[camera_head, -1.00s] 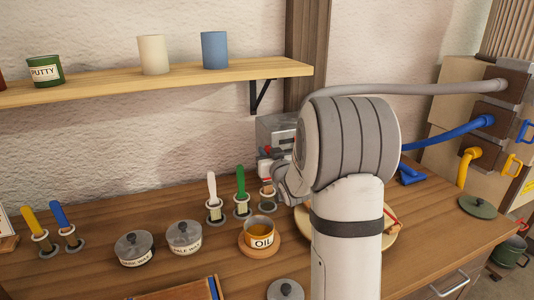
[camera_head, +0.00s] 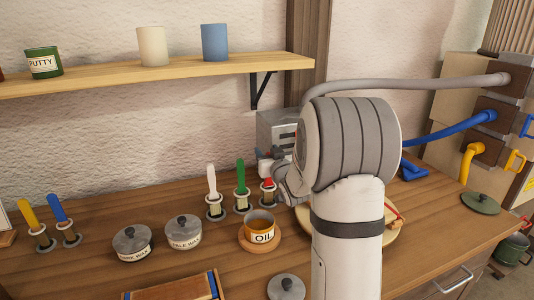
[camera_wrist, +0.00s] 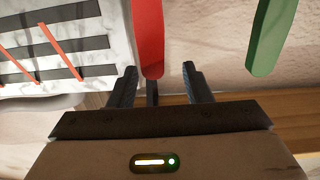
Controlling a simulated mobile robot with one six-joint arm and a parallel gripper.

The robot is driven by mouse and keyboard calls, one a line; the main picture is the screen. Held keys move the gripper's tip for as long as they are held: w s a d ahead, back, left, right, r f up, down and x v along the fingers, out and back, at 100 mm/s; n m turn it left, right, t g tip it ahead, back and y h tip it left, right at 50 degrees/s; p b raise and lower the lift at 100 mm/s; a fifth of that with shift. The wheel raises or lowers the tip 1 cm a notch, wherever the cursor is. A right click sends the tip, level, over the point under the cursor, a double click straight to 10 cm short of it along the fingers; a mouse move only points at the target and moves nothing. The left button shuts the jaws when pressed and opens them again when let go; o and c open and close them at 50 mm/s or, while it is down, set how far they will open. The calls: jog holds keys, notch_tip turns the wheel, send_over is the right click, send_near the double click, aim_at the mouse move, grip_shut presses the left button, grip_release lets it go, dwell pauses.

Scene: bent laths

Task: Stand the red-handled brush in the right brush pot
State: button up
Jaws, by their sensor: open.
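The red-handled brush stands upright in the right brush pot (camera_head: 268,196), the rightmost of three small pots in a row. Its red handle (camera_head: 267,183) shows above the pot rim in the head view; my arm is close above it. In the wrist view the handle's rounded end (camera_wrist: 149,55) lies between and just beyond my gripper's fingertips (camera_wrist: 160,82). My gripper is open, with a gap on both sides of the handle. The pot itself is not in the wrist view.
A green-handled brush (camera_head: 241,176) stands close left, and a white-handled one (camera_head: 212,182) beyond it. An OIL pot (camera_head: 259,228) stands in front. A grey machine (camera_head: 276,128) is close behind. Two wax tins and yellow and blue brushes are farther left.

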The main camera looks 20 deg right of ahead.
jog(key=s+b, duration=0.1)
jog(key=s, duration=0.6)
jog(key=shift+s+a, duration=0.15)
jog(key=shift+s, duration=0.25)
dwell(0.6)
